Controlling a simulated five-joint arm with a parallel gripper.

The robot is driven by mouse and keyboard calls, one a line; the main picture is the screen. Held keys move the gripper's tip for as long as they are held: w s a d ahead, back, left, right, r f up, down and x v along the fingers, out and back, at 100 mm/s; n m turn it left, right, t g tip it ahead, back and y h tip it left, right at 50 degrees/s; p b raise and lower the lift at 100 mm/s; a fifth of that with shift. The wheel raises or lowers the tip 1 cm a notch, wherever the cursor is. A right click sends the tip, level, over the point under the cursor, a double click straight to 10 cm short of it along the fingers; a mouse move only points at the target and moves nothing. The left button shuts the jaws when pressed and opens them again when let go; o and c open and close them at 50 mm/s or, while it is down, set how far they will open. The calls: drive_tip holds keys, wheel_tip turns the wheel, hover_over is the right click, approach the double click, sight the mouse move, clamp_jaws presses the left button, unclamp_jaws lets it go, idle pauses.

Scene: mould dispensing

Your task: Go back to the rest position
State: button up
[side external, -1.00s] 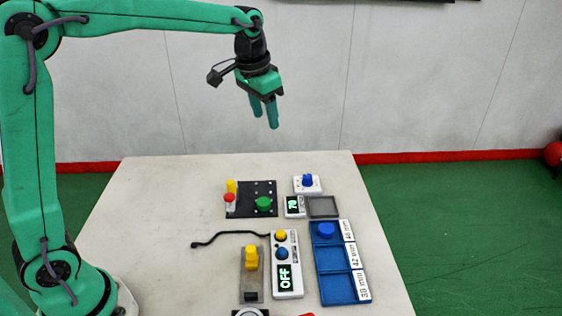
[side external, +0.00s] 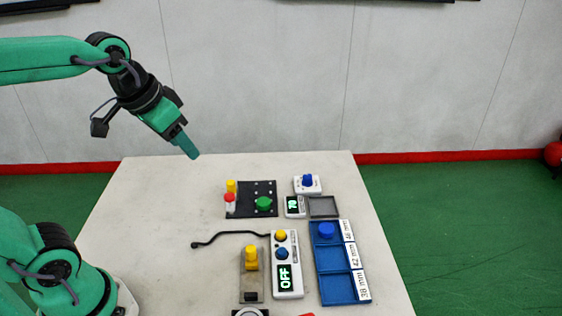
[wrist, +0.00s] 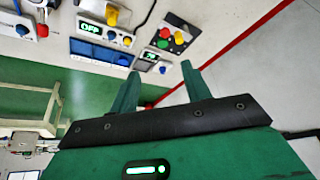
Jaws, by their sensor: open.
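My gripper (side external: 190,152) is high over the far left part of the table (side external: 150,215), tilted down to the right. It touches nothing. In the wrist view its two fingers (wrist: 158,78) stand apart with nothing between them, so it is open and empty. In the side view the fingers overlap. No separate marker for a rest position shows.
Below are a black panel (side external: 244,208) with red, yellow and green knobs, a blue tray (side external: 333,257), a control box reading OFF (side external: 287,293), a small display (side external: 295,207), a grey dish (side external: 323,208), a white box with a blue knob (side external: 307,189) and a black cable (side external: 235,234).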

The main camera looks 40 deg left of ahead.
drive_tip(key=shift+n+t, duration=0.3)
drive_tip(key=shift+t, duration=0.1)
drive_tip(key=s+f, duration=0.2)
drive_tip(key=s, duration=0.1)
drive_tip(key=s+f, duration=0.1)
drive_tip(key=s, duration=0.1)
drive_tip(key=shift+a, duration=0.15)
idle(0.5)
